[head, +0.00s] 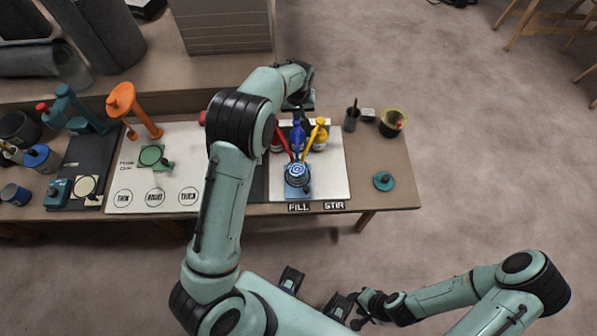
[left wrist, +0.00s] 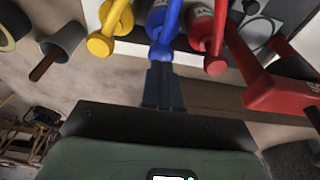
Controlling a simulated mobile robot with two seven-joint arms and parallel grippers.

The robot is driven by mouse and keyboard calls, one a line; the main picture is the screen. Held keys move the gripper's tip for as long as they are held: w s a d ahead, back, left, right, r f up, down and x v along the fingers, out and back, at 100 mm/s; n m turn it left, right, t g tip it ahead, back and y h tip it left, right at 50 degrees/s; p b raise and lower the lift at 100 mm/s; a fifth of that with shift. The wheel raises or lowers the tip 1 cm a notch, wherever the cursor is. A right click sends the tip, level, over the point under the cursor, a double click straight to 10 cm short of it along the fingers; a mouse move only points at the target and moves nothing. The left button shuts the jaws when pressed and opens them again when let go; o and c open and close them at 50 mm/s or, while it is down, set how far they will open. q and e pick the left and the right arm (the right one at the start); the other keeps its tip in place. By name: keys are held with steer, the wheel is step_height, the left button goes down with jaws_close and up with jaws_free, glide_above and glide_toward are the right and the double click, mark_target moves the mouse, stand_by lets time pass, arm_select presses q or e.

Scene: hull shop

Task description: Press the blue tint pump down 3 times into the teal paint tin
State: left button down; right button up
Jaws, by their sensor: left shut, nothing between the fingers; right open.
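The blue tint pump (head: 298,138) stands between a red pump (head: 277,143) and a yellow pump (head: 320,137). Their spouts lean toward the teal paint tin (head: 292,190), whose round top shows blue and white rings. My left gripper (head: 298,113) is behind the blue pump, its fingers mostly hidden in the head view. In the left wrist view the shut, empty fingers (left wrist: 162,85) point at the blue pump's head (left wrist: 161,54), very close; I cannot tell whether they touch. My right gripper (head: 362,305) is open and empty, low in front of the table.
A teal lid (head: 384,181) lies on the table's right side. A dark cup with a stick (head: 352,117) and a yellow-rimmed pot (head: 392,122) stand behind it. An orange stand (head: 133,108) is at left. A red frame (left wrist: 275,88) shows close by in the left wrist view.

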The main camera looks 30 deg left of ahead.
arm_select(q)
steer(key=shift+f, duration=0.1)
steer(key=shift+s+f+b, duration=0.1)
steer(key=shift+f+b, duration=0.55)
steer(key=shift+f, duration=0.7)
steer(key=shift+r, duration=0.15)
steer(key=shift+r+p, duration=0.8)
steer(key=shift+r, duration=0.5)
steer(key=shift+f, duration=0.2)
